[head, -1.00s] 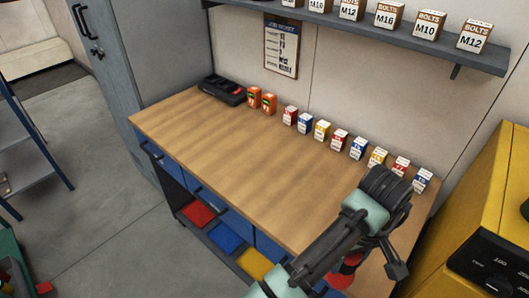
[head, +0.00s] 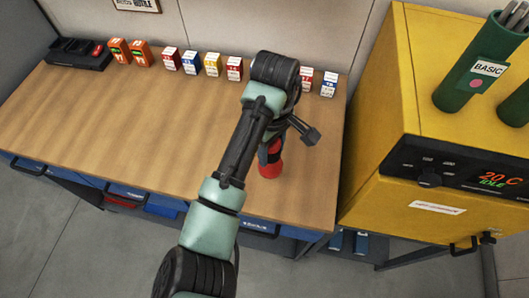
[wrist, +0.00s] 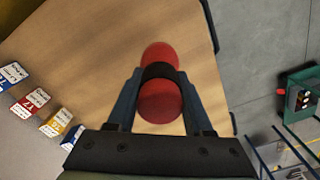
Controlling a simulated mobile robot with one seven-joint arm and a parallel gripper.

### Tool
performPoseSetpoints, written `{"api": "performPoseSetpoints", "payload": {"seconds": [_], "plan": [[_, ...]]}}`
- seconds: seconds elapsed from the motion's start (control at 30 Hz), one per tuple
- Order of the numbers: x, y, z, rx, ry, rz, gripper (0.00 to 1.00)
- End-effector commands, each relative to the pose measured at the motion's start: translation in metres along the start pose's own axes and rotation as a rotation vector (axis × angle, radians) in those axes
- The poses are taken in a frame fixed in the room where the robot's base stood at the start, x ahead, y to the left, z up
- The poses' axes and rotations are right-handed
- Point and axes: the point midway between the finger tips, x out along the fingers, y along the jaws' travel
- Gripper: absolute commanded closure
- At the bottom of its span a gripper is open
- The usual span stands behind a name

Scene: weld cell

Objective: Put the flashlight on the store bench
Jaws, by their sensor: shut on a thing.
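The flashlight (wrist: 160,101) is red with a black band around its middle. In the wrist view my gripper (wrist: 158,78) is shut on it, one finger on each side of the band. In the head view the red end of the flashlight (head: 269,169) shows below my wrist, over the right front part of the store bench (head: 110,120); my arm hides part of it. The bench has a wooden top and blue drawers. I cannot tell whether the flashlight touches the top or hangs just above it.
Small boxes (head: 212,64) stand in a row along the bench's back edge. Two orange packs (head: 130,51) and a black charger (head: 78,53) are at the back left. A yellow oven (head: 400,110) with green tubes (head: 481,75) stands at right. The bench's middle and left are clear.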

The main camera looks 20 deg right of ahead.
Motion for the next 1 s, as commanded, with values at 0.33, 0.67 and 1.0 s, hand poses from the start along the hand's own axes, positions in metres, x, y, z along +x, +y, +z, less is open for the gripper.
{"api": "performPoseSetpoints", "payload": {"seconds": [0.33,0.67,1.0], "plan": [[0.042,-0.001,0.0,0.0,0.0,-0.002,1.0],[0.059,0.0,-0.001,0.001,0.002,0.001,1.0],[0.062,0.0,0.0,0.001,0.001,0.0,0.24]]}}
